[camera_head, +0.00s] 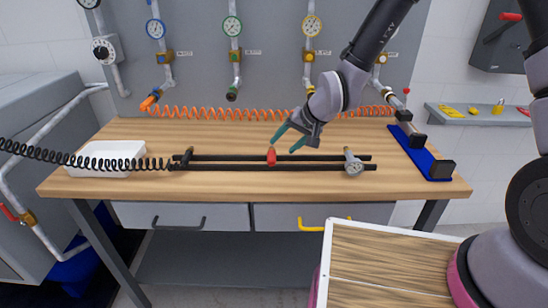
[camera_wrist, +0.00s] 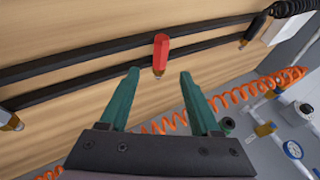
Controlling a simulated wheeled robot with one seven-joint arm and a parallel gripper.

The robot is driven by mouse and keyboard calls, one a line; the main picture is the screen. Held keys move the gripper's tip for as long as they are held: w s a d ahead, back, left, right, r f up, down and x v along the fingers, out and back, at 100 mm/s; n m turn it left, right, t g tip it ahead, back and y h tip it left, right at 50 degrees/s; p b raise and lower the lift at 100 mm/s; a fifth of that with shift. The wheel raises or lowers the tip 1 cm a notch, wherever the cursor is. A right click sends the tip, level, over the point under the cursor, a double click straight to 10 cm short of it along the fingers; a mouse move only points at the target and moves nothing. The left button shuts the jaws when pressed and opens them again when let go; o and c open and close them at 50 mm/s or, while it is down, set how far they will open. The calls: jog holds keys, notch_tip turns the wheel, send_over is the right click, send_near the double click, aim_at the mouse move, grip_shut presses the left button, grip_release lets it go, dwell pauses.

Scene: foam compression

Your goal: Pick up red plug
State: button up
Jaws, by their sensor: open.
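The red plug (camera_head: 271,156) rests on the two black rails (camera_head: 225,168) near the middle of the wooden table. In the wrist view the red plug (camera_wrist: 161,50) has a metal tip and lies just beyond my fingertips, roughly in line with the space between them. My gripper (camera_head: 286,138) has green fingers and hangs above the table, slightly right of the plug. In the wrist view my gripper (camera_wrist: 160,74) is open and empty, its two fingers well apart. The gripper does not touch the plug as far as I can tell.
A black coiled hose (camera_head: 90,158) reaches the rails' left end near a white tray (camera_head: 105,149). An orange coiled hose (camera_head: 240,113) runs along the back. A blue stand (camera_head: 420,155) is at the right.

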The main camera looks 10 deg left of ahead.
aim_at(274, 154)
jog(key=shift+x, duration=3.1)
grip_shut()
